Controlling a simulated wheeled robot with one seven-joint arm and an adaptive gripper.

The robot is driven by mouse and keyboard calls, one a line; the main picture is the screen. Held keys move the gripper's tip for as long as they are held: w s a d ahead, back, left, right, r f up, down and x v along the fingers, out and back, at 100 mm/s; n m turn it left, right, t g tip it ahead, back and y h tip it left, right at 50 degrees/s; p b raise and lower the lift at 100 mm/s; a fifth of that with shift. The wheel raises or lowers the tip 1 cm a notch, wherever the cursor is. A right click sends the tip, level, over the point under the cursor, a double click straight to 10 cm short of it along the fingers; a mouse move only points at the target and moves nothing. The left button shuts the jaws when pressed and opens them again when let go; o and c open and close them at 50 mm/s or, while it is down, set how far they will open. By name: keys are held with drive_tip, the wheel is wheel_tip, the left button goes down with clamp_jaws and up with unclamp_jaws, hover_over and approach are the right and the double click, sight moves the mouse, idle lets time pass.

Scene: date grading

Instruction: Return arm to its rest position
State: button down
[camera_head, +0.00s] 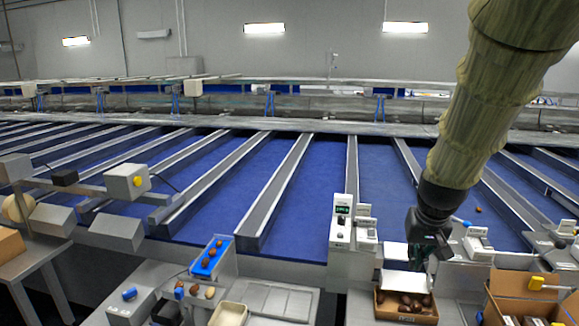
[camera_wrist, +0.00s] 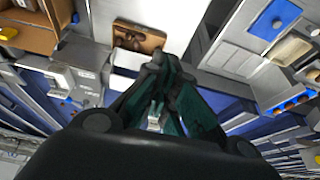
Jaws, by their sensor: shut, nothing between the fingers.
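My gripper (camera_head: 432,247) hangs at the end of my arm at the right of the head view, just above and behind a cardboard box of dates (camera_head: 384,309). In the wrist view my gripper (camera_wrist: 165,72) has its dark green fingers drawn together, with nothing between them. The same box of dates (camera_wrist: 150,33) shows there beyond the fingertips. The gap between fingers and box cannot be judged exactly.
A blue tray with dates (camera_head: 211,258) and a cream tray (camera_head: 229,314) stand left of centre. White scale-like devices (camera_head: 341,223) stand near the middle. A larger cardboard box (camera_head: 511,283) is at the right. Blue sorting lanes (camera_head: 315,200) with grey dividers stretch behind.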

drive_tip(key=s+f+g+b, duration=0.1)
drive_tip(key=s+f, duration=0.3)
drive_tip(key=f, duration=0.8)
drive_tip(key=s+a+f+n+g+b, duration=0.15)
drive_tip(key=s+f, duration=0.25)
drive_tip(key=f, duration=0.8)
drive_tip(key=s+d+f+b, duration=0.15)
drive_tip(key=s+f, duration=0.25)
drive_tip(key=f, duration=0.8)
drive_tip(key=s+a+f+b, duration=0.2)
drive_tip(key=s+a+f, duration=0.1)
drive_tip(key=s+f, duration=0.7)
drive_tip(key=s+a+f+g+b, duration=0.1)
drive_tip(key=s+a+f+b, duration=0.1)
drive_tip(key=s+f, duration=0.8)
drive_tip(key=s+a, duration=0.1)
drive_tip(key=s, duration=0.2)
drive_tip(key=shift+s+a+f+y, duration=0.15)
drive_tip(key=shift+s+f+y, duration=0.1)
drive_tip(key=shift+y, duration=0.15)
drive_tip(key=shift+s+n+g, duration=0.1)
drive_tip(key=shift+n+g, duration=0.15)
